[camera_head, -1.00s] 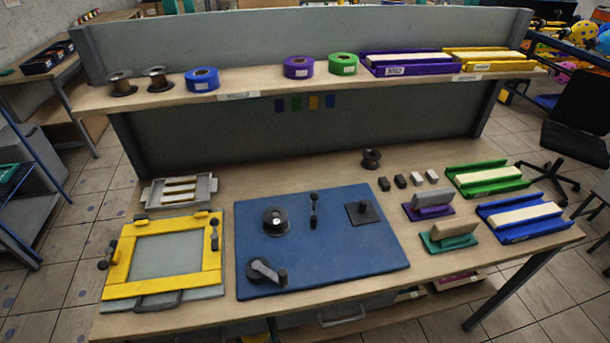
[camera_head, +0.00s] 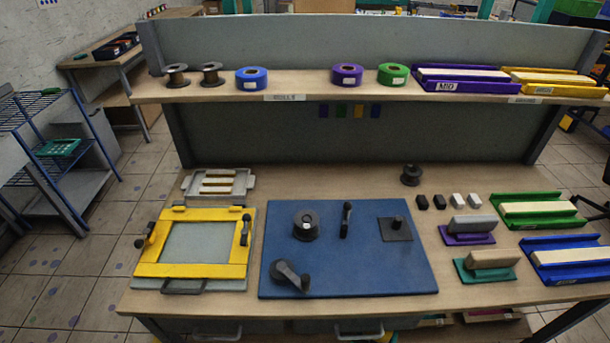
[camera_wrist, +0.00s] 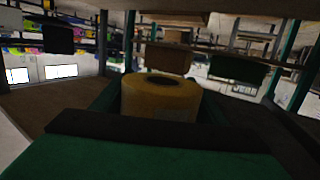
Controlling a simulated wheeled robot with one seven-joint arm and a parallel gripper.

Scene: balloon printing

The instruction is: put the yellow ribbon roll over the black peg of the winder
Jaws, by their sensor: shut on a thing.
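The yellow ribbon roll (camera_wrist: 160,99) is upright in the wrist view, with its dark round core opening facing up. My gripper (camera_wrist: 161,93) is shut on it, with a green jaw showing on each side. Neither the roll nor my gripper shows in the head view. The winder (camera_head: 350,266) is a blue board on the bench. It carries a short black peg (camera_head: 397,220) on a square black plate at its right, a black spool (camera_head: 305,226) at its back left, an upright black lever (camera_head: 346,218) and a black crank (camera_head: 291,276) at the front left.
A yellow frame (camera_head: 195,271) lies left of the winder. Stamp blocks (camera_head: 468,230) and a green tray (camera_head: 540,209) stand to its right. A loose dark spool (camera_head: 411,175) stands behind it. The shelf (camera_head: 310,88) above holds blue, purple and green rolls.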

